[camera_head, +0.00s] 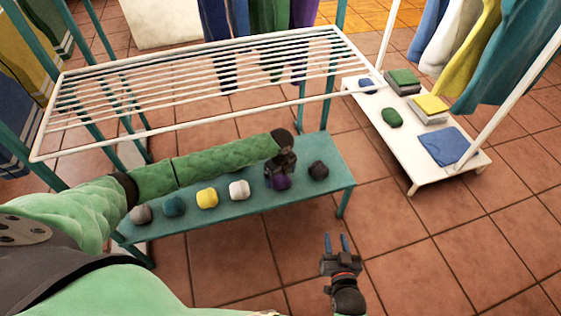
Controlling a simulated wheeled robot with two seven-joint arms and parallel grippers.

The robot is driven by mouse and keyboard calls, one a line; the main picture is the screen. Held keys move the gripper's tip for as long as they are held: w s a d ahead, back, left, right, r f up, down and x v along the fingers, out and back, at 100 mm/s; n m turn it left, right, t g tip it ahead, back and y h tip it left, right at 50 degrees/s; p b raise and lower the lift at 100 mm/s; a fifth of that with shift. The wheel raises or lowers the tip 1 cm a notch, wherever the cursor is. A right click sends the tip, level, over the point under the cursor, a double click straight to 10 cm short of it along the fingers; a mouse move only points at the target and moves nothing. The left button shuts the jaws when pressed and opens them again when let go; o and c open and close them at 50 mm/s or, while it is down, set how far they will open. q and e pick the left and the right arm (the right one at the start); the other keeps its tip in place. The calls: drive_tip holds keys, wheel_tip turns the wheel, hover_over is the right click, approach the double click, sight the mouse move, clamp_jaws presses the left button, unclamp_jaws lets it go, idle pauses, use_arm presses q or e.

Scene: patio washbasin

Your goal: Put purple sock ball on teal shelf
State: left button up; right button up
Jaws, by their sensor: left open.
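The purple sock ball (280,183) is on the teal shelf (262,208), in a row between a white ball and a dark ball. It appears to rest on the shelf surface. My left gripper (281,171) reaches in from the left and is directly over the purple sock ball, with its jaws open. The gripper hides the ball's upper part, and I cannot tell whether the fingers touch it. My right gripper (336,243) is open and empty, above the tiled floor in front of the shelf's right end.
Grey (140,214), teal (174,205), yellow (207,197), white (239,189) and dark (318,170) balls line the shelf. A white drying rack (150,127) spans above and behind. A white low shelf (415,158) with folded cloths stands right. Floor between is clear.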

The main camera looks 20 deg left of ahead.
sight(280, 176)
use_arm(q)
wheel_tip(280, 176, up, 10)
drive_tip(key=p, duration=0.1)
use_arm(e)
drive_tip(key=s+f+g+h, duration=0.1)
drive_tip(key=s+f+g, duration=0.4)
drive_tip(key=f, duration=0.9)
drive_tip(key=s, duration=0.3)
drive_tip(key=shift+d, duration=0.4)
